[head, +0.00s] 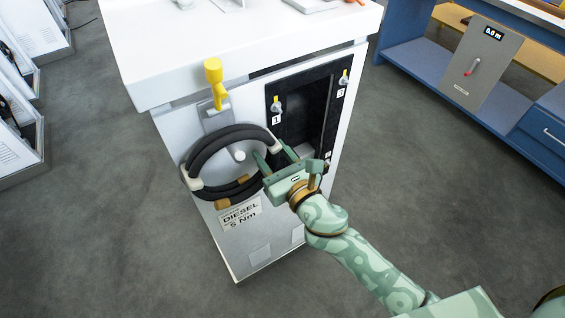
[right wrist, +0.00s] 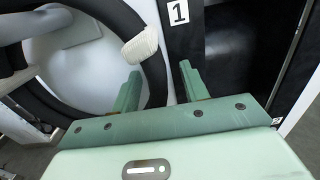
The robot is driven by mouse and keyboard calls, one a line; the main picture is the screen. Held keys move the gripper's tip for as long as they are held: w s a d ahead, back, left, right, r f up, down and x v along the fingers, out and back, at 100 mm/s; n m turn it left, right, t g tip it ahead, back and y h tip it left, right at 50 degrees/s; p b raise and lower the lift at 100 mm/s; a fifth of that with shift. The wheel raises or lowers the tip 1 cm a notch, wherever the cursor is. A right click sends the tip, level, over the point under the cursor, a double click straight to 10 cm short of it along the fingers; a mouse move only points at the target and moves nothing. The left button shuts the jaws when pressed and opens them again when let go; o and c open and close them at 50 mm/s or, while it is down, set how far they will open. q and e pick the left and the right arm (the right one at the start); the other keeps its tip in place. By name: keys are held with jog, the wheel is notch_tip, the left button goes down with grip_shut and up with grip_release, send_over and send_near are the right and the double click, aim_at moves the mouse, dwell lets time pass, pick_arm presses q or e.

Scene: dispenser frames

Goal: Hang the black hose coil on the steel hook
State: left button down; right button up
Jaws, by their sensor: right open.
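The black hose coil (head: 203,151) is a thick ring with pale bands, against the front of the white cabinet. It surrounds a pale round-ended peg (head: 239,155), which looks like the steel hook. I cannot tell whether the coil's weight rests on it. In the right wrist view the coil (right wrist: 104,13) and the peg (right wrist: 20,78) fill the left side. My right gripper (head: 275,156) is open at the coil's right side. In the right wrist view its fingers (right wrist: 158,88) stand on either side of the coil's right edge, with no clear grip. My left gripper is not in view.
A yellow nozzle (head: 213,82) sits above the coil on the cabinet (head: 263,235). Right of the coil is a dark recessed panel (head: 300,108) with numbered tags and small yellow-handled valves. A blue bench (head: 420,65) stands at the right. Grey floor between is clear.

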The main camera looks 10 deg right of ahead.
jog(key=v, duration=0.7)
jog(key=shift+s+d+f, duration=0.1)
jog(key=shift+s+f, duration=0.05)
jog(key=shift+s, duration=0.05)
jog(key=b+v, duration=0.3)
jog(key=v, duration=0.5)
jog(key=shift+s+r+b, duration=0.25)
jog(key=shift+s+b, duration=0.05)
jog(key=shift+b, duration=0.05)
